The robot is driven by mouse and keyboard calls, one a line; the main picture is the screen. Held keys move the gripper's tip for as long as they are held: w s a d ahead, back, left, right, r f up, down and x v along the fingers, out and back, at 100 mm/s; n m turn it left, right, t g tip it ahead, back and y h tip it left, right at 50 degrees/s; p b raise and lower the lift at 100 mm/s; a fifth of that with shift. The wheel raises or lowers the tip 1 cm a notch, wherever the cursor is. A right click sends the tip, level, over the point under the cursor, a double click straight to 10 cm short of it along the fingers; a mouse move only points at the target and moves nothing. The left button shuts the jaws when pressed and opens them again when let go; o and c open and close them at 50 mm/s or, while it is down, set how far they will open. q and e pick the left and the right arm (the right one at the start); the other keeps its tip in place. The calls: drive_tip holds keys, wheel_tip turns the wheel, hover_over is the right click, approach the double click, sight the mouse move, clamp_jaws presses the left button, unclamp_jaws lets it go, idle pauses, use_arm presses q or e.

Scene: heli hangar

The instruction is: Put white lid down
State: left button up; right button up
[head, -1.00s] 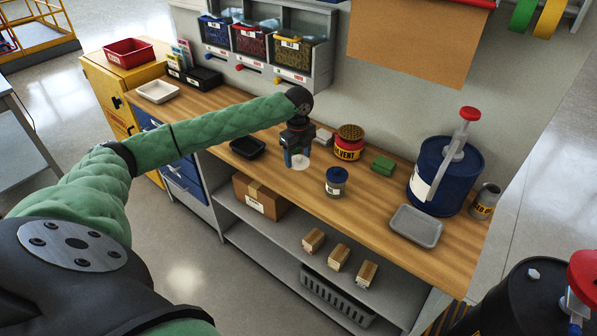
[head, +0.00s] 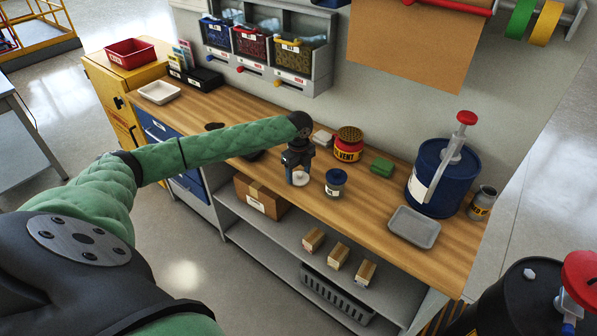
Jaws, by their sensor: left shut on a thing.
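The white lid (head: 301,179) is a small pale disc at the tips of my left gripper (head: 299,173). The gripper points down over the wooden workbench (head: 345,218), close to its front edge, and is shut on the lid. I cannot tell whether the lid touches the bench top. A jar with a blue top (head: 336,182) stands upright just right of the gripper, apart from it. My right gripper is not in view.
A black tray (head: 254,156) is mostly hidden behind my left arm. Bare wood lies between jar and grey tray.

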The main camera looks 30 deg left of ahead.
sight(299, 172)
use_arm(q)
drive_tip(key=o, duration=0.9)
drive_tip(key=shift+f, duration=0.1)
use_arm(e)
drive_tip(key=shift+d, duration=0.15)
use_arm(q)
drive_tip(key=shift+r, duration=0.3)
drive_tip(key=shift+r+b, duration=2.3)
drive_tip(key=shift+r, duration=3.55)
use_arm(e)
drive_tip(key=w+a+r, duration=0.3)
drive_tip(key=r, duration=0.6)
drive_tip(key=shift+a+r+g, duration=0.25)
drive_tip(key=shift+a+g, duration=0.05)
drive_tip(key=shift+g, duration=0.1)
use_arm(q)
drive_tip(key=shift+f, duration=0.1)
